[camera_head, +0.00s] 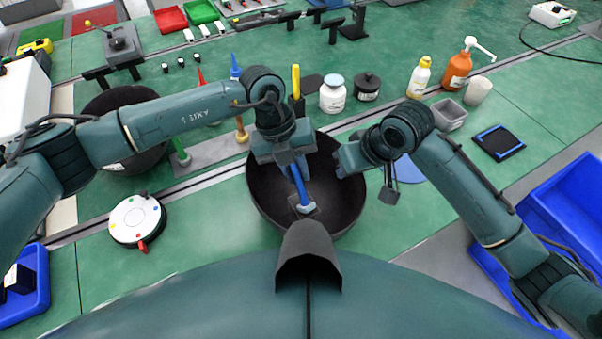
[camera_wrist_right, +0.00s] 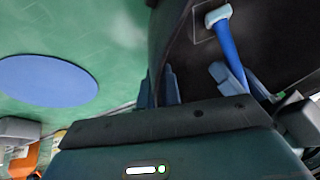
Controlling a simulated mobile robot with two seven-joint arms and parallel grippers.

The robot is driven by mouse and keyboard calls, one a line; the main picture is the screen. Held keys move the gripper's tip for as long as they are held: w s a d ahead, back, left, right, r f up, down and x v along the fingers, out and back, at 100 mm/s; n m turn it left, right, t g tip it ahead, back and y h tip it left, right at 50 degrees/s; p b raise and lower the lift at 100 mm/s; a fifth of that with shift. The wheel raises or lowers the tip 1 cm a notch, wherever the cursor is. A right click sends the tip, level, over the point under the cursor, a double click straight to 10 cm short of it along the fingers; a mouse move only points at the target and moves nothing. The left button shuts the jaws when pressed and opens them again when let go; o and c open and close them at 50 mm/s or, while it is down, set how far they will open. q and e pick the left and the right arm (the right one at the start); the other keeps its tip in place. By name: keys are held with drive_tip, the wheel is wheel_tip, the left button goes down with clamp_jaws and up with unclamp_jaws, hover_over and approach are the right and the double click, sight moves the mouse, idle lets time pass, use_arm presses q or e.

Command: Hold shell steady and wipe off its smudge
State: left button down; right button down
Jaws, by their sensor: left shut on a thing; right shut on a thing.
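The shell, a large black bowl (camera_head: 262,200), sits on the green bench in front of me in the head view. My left gripper (camera_head: 291,160) is shut on a blue-handled wiping tool (camera_head: 299,186), which points down into the bowl. Its pale head is at or very near the inner wall; contact is unclear. My right gripper (camera_head: 346,160) is at the bowl's right rim, shut on the wall. The right wrist view shows the dark shell (camera_wrist_right: 185,60) between its fingers (camera_wrist_right: 198,88) and the tool (camera_wrist_right: 228,45) beyond. A thin pale outline shows by the tool head; I cannot make out a smudge.
Another black bowl (camera_head: 110,103) lies behind my left arm. A white disc with coloured dots (camera_head: 137,219) is at left. White jar (camera_head: 333,96), orange bottle (camera_head: 457,70) and grey bin (camera_head: 449,116) stand behind. A blue disc (camera_head: 411,172) lies right of the shell. Green bench at front right is clear.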

use_arm(q)
drive_tip(key=shift+w+a, duration=0.5)
drive_tip(key=shift+w, duration=0.4)
drive_tip(key=shift+w+a, duration=0.55)
drive_tip(key=shift+w, duration=0.35)
drive_tip(key=shift+w+a, duration=0.5)
drive_tip(key=shift+w, duration=0.4)
drive_tip(key=shift+s+d, duration=0.7)
drive_tip(key=shift+s, duration=0.5)
drive_tip(key=shift+s+d, duration=0.7)
drive_tip(key=shift+s, duration=0.55)
drive_tip(key=shift+s+d, duration=0.7)
drive_tip(key=shift+s, duration=0.5)
drive_tip(key=shift+r, duration=3.05)
drive_tip(key=shift+r, duration=0.1)
drive_tip(key=shift+r, duration=1.4)
